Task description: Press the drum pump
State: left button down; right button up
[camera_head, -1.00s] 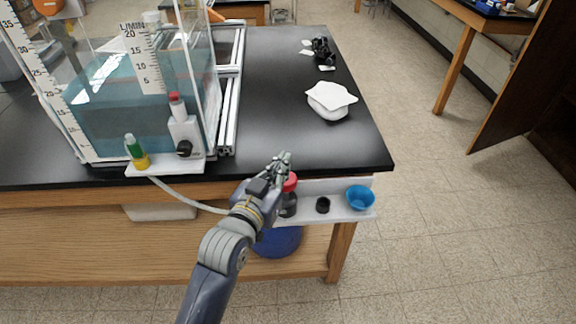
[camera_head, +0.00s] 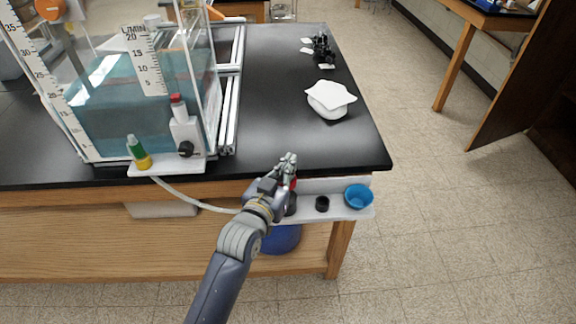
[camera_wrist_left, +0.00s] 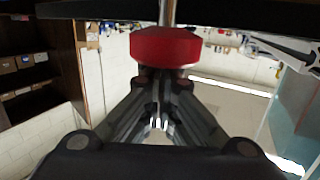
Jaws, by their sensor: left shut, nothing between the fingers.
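The drum pump's red knob (camera_head: 294,184) shows only as a small patch behind my left gripper in the head view. Its dark body (camera_head: 291,207) stands on the white shelf at the bench's front, with a blue drum (camera_head: 283,239) below. My left gripper (camera_head: 288,161) is shut and empty, right at the knob. In the left wrist view the red knob (camera_wrist_left: 165,47) with a metal rod lies just beyond the closed fingers (camera_wrist_left: 163,82). I cannot tell whether they touch. My right gripper is not in view.
The white shelf (camera_head: 336,214) also carries a black cap (camera_head: 322,204) and a blue bowl (camera_head: 358,197). The black bench top (camera_head: 275,130) lies behind. A clear water tank (camera_head: 105,108) stands at left, and a hose (camera_head: 195,203) runs along the front.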

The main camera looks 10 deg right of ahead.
pick_arm(q)
notch_tip(320, 180, down, 5)
jog(key=shift+r+b, duration=0.2)
jog(key=shift+b, duration=0.65)
jog(key=shift+f, duration=0.3)
jog(key=shift+s, duration=0.1)
jog(key=shift+a+f, duration=0.1)
jog(key=shift+f, duration=0.1)
jog(key=v, duration=1.2)
jog(key=shift+r, duration=0.4)
dwell(1.7)
